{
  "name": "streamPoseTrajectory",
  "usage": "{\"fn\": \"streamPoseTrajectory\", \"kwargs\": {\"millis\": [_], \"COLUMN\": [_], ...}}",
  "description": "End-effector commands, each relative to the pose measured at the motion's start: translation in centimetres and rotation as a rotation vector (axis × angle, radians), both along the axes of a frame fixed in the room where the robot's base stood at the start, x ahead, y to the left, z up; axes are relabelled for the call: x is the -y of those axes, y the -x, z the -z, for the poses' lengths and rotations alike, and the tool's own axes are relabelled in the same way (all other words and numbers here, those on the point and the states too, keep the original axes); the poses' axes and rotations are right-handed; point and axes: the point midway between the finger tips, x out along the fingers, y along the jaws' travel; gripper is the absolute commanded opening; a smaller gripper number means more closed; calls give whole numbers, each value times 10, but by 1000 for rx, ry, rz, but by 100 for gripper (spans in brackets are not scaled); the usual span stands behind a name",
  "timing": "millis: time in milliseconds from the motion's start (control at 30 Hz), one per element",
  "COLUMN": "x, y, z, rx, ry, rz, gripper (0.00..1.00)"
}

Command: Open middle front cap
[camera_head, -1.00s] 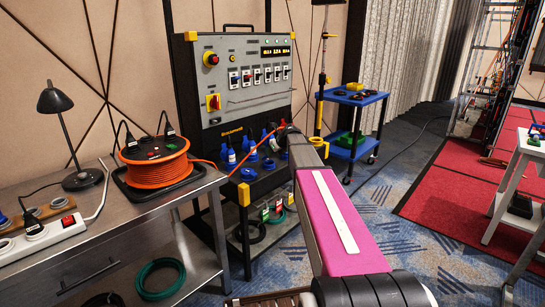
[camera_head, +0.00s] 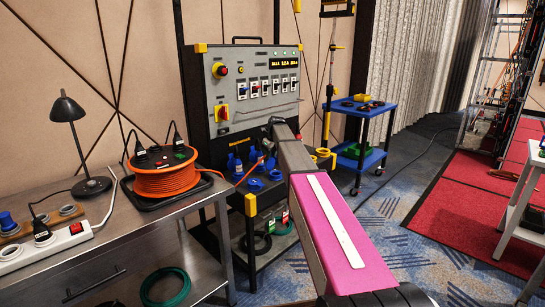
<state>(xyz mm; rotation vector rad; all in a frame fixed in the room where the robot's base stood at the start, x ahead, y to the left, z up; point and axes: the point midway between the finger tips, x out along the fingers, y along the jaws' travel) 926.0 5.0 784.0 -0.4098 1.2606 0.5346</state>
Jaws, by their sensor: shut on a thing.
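The power distribution box (camera_head: 253,80) stands behind the benches, with switches on its upright face. Its sloped lower front holds several blue sockets and caps; one blue cap at the front (camera_head: 254,185) shows left of my arm. I cannot tell from here whether the middle front cap is lifted. My gripper (camera_head: 266,152) is over these sockets, small and mostly hidden by my own arm. The plug itself is barely visible.
An orange cable reel (camera_head: 162,170) and black lamp (camera_head: 70,110) stand on the metal bench (camera_head: 150,222) at left. A blue cart (camera_head: 362,107) stands behind right. Cables hang under the box. Carpet right of my arm is open.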

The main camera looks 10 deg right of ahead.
Motion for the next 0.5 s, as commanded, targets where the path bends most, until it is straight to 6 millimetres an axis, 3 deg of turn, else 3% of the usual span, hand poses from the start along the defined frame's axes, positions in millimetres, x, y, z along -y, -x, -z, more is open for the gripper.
{"fn": "streamPoseTrajectory", "kwargs": {"millis": [500], "x": [-9], "y": [-12], "z": [2], "rx": [8], "ry": [-8], "rz": [-1], "gripper": [0]}}
